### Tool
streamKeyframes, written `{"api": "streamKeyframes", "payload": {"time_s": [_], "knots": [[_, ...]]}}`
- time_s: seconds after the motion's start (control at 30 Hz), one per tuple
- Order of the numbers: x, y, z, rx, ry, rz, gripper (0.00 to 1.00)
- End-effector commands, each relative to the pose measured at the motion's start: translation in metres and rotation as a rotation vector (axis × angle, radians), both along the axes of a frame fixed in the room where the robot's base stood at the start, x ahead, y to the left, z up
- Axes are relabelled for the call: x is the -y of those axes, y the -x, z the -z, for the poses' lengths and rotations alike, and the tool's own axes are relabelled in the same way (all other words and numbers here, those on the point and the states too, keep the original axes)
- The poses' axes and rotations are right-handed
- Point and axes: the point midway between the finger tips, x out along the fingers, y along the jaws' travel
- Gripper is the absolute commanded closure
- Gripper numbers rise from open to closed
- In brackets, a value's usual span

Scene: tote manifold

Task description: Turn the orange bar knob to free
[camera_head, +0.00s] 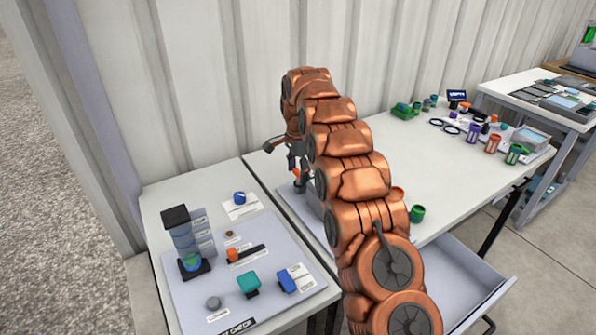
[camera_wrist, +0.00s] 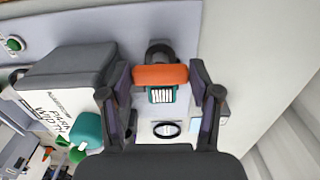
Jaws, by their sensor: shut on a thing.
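The orange bar knob (camera_wrist: 160,75) lies crosswise between my fingertips in the wrist view. A dark round part shows just beyond it, and a teal piece with a striped white label (camera_wrist: 161,95) sits just below it in the picture. My gripper (camera_wrist: 162,82) is shut on the bar, one finger at each end. In the head view my gripper (camera_head: 297,163) is at the back left of the larger table, over a grey panel. My arm hides most of that panel, and only a bit of orange shows under the fingers.
A dark grey box with a white label (camera_wrist: 66,80) stands close left of my fingers in the wrist view, with a teal part (camera_wrist: 87,131) below it. A second panel (camera_head: 185,300) with several controls is on the left table. The corrugated wall (camera_head: 220,90) is close behind.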

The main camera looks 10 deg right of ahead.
Motion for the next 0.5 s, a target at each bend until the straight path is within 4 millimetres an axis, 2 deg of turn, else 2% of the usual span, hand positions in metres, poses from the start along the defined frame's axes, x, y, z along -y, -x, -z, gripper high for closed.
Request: {"api": "streamKeyframes", "payload": {"time_s": [0.17,0.2,0.4,0.5], "knots": [[-0.0004,-0.0003,-0.0003,0.001,0.000,0.001,0.72],[-0.0004,-0.0003,-0.0003,0.001,0.000,0.001,0.36],[-0.0002,-0.0002,-0.0002,0.001,0.000,0.001,0.15],[0.0000,-0.0001,-0.0002,0.001,0.000,0.000,0.12]]}}
